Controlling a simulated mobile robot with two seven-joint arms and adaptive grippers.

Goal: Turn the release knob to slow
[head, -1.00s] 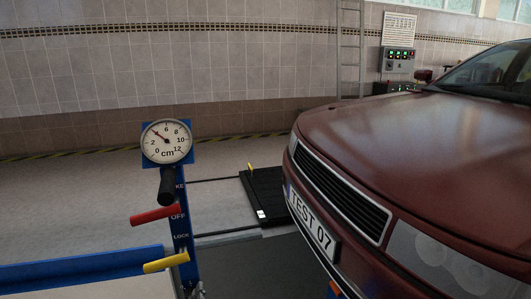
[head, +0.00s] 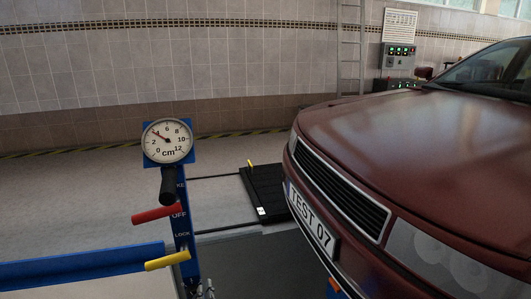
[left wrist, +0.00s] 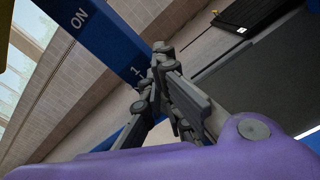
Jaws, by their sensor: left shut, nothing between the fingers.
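A blue post (head: 181,255) carries a black handle (head: 168,186), a red lever (head: 156,214) and a yellow lever (head: 167,261). Labels reading OFF and LOCK show on it. I see no label reading slow and cannot tell which part is the release knob; it may be hidden low on the post. My left gripper (head: 207,289) just shows at the bottom edge, beside the post's foot. In the left wrist view the left gripper (left wrist: 162,52) is shut and empty, close to a blue bar (left wrist: 100,35) marked ON and 1; contact cannot be told. My right gripper is not in view.
A round cm gauge (head: 167,141) tops the post, its needle near 4. A blue beam (head: 80,268) runs left from the post. A dark red car (head: 400,150) fills the right. A black plate (head: 265,195) lies on the floor between them.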

